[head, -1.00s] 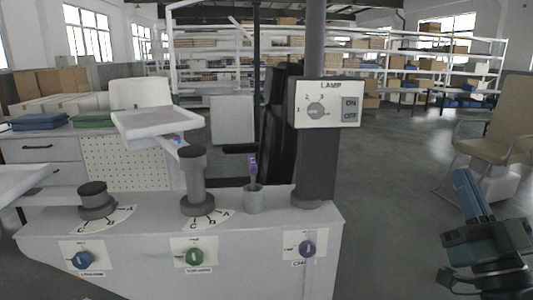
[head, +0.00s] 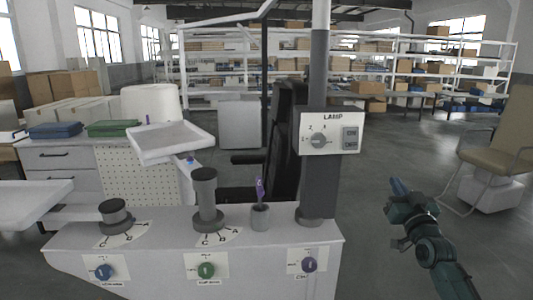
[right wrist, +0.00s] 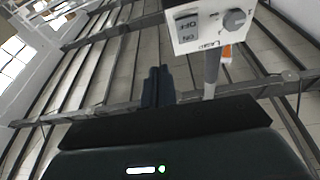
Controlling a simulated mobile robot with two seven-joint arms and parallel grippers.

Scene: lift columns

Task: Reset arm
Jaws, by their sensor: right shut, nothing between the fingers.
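My right gripper (head: 399,187) is at the right of the head view, over open floor and to the right of the console. Its fingers are closed together with nothing between them. They also show closed in the right wrist view (right wrist: 157,85). The lamp panel (head: 331,133), with a grey dial and a switch, is on a dark post left of the gripper. In the right wrist view the panel (right wrist: 208,24) appears upside down at the top, apart from the fingers. My left gripper is in neither view.
The white console (head: 160,248) carries two dark grey columns, a small grey cup (head: 260,217) with a purple item, and blue, green and purple knobs. A white tray (head: 170,142) is raised behind it. A beige chair (head: 500,130) is at the far right. Floor between is clear.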

